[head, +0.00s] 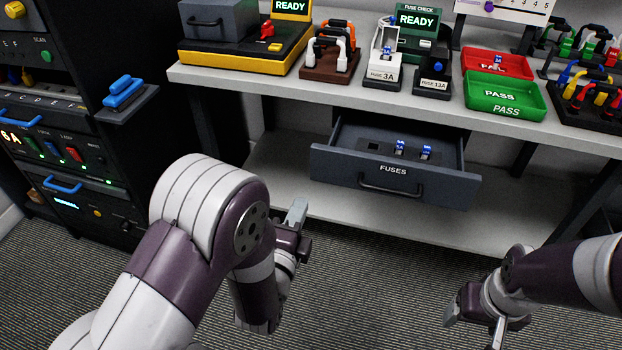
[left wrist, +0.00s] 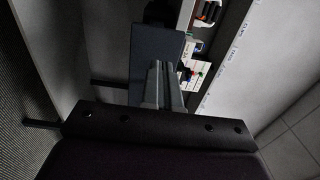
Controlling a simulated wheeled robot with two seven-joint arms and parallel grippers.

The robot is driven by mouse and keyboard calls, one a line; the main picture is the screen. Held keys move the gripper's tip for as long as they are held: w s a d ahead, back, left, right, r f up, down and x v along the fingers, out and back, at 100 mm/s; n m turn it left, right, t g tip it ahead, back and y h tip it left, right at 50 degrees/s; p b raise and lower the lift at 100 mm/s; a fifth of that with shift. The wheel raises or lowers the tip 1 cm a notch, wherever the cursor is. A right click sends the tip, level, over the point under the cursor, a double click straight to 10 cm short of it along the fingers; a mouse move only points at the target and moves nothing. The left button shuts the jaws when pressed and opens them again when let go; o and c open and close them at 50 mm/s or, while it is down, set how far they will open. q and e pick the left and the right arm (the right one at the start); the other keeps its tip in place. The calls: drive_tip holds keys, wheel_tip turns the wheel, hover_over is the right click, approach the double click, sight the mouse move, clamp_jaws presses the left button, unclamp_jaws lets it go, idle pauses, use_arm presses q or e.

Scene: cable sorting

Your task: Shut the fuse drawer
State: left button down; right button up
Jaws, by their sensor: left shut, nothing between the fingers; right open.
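The fuse drawer (head: 330,168) is a dark grey drawer labelled FUSES, with a bar handle (head: 390,188) on its front. It stands pulled out under the workbench, its inside showing from above. Two blue-topped fuses (head: 400,146) stand in it, beside an empty dark slot. My left gripper (head: 297,212) is shut and empty, to the left of the drawer front and apart from it in the picture. Its closed fingers also show in the left wrist view (left wrist: 161,84), in front of a dark grey panel I cannot identify surely. My right gripper (head: 497,335) is open at the lower right, away from the drawer.
The workbench (head: 300,90) carries a yellow tester, a brown rack, fuse holders 3A and 13A, a red tray (head: 480,70) and a green PASS tray (head: 490,110). A lower shelf (head: 290,175) runs beneath the drawer. A black equipment rack (head: 120,160) stands left. The carpet in front is clear.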

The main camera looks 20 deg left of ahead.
sight(317, 165)
use_arm(q)
drive_tip(key=w+b, duration=0.1)
drive_tip(key=w, duration=0.9)
drive_tip(key=shift+w+b, duration=0.3)
drive_tip(key=shift+b, duration=0.05)
use_arm(e)
drive_tip(key=shift+f, duration=0.95)
use_arm(q)
drive_tip(key=shift+w, duration=0.1)
